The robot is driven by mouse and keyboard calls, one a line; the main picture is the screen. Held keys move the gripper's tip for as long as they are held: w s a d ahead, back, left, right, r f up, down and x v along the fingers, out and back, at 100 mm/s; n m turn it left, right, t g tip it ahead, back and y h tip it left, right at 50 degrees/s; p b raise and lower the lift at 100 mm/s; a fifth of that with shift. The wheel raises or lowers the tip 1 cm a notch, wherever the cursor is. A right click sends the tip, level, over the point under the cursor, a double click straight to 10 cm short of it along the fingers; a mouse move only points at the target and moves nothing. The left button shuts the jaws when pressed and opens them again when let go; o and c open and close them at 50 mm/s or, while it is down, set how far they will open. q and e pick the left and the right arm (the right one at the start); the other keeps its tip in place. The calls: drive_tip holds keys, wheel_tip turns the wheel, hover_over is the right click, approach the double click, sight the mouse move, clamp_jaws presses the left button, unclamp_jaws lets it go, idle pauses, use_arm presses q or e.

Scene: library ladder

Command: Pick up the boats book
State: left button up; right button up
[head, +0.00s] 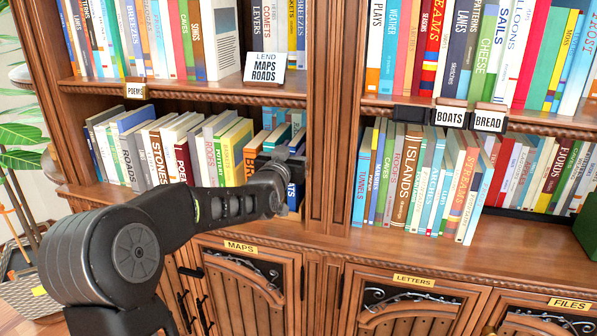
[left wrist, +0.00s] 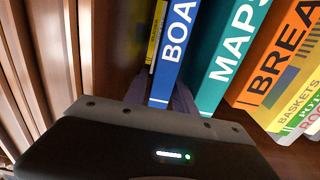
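The boats book is blue with white letters; its spine, reading "BOA", shows in the left wrist view (left wrist: 176,45). In the head view its lower spine (head: 292,194) shows at the right end of the lower left shelf row, below my left gripper (head: 284,160). In the left wrist view the dark fingers (left wrist: 160,95) lie close along both sides of the spine, with no clear gap. The book stands upright among its neighbours. The gripper hides part of its spine. My right gripper is not in view.
A teal "MAPS" book (left wrist: 229,50) and an orange "BREA" book (left wrist: 281,57) stand to the right in the left wrist view. A brown upright panel (left wrist: 113,40) is close on the left.

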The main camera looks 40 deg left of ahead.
use_arm(q)
clamp_jaws()
drive_tip(key=shift+r, duration=0.15)
idle(1.0)
